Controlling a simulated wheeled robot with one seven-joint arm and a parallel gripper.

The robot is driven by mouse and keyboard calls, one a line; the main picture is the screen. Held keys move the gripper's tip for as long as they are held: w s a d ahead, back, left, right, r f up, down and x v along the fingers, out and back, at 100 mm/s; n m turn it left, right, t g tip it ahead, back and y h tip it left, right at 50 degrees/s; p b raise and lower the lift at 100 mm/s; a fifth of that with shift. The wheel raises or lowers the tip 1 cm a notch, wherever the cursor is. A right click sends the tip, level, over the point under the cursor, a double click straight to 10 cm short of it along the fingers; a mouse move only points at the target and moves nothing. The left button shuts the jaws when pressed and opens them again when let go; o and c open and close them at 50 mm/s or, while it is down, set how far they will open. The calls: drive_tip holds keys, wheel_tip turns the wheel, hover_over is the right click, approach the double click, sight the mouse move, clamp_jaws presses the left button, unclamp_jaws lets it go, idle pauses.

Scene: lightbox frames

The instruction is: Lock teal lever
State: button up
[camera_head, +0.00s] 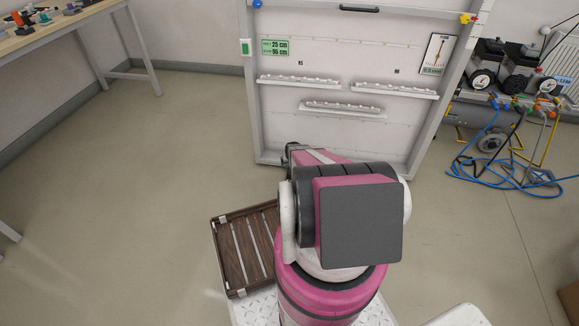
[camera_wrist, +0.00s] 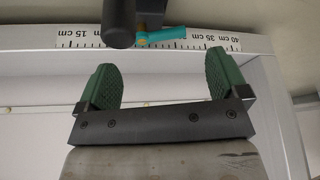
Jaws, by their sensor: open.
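The teal lever (camera_wrist: 162,35) shows at the top centre of the wrist view, beside a dark block and a thick black cylinder (camera_wrist: 118,22). It lies roughly level in the picture, at the frame's ruled edge. My gripper (camera_wrist: 162,68) is open and empty, with its two green pads spread wide. The lever is beyond the pads and lies within the gap between them, apart from both. In the head view my pink and grey arm covers the lower part of the large frame (camera_head: 250,90); the teal lever and my fingers cannot be made out there.
The frame's ruler strip (camera_wrist: 75,40) runs across the wrist view. In the head view, white ledges (camera_head: 342,108) cross the panel. A brown slatted crate (camera_head: 238,250) is beside my arm. A compressor with blue hoses (camera_head: 495,170) stands right; a workbench (camera_head: 60,28) is left. Floor between is clear.

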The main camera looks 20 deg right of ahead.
drive_tip(key=x, duration=0.5)
drive_tip(key=shift+f, duration=0.15)
drive_tip(key=c, duration=0.9)
drive_tip(key=shift+c, duration=0.2)
drive_tip(key=shift+w+m+g+h, duration=0.2)
drive_tip(key=shift+m+h, duration=0.15)
drive_tip(key=shift+m, duration=0.65)
drive_tip(key=shift+w+m+g+h, duration=0.2)
drive_tip(key=shift+m+h, duration=0.15)
drive_tip(key=shift+m, duration=0.65)
